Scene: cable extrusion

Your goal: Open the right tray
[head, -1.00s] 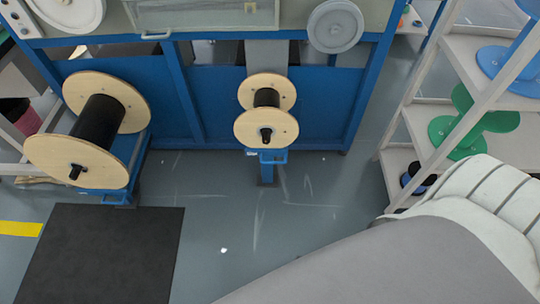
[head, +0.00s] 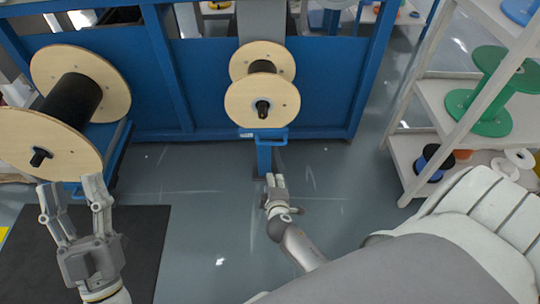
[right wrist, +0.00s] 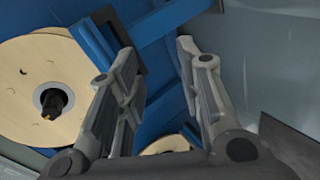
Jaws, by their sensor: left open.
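The blue right tray (head: 262,133), with a small handle, is on a blue post under the smaller wooden spool (head: 263,95) in the middle of the head view. My right gripper (head: 275,180) is below and in front of this tray, apart from it in the head view. In the right wrist view its fingers (right wrist: 155,55) are spread, with blue frame parts behind them and nothing held. My left gripper (head: 75,190) is open and empty, in front of the larger spool at the left.
The larger spool (head: 68,105) stands on a blue carrier at the left. A dark mat (head: 145,255) lies on the floor below it. White shelves (head: 435,100) with coloured spools stand at the right. Grey floor (head: 200,185) is clear between.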

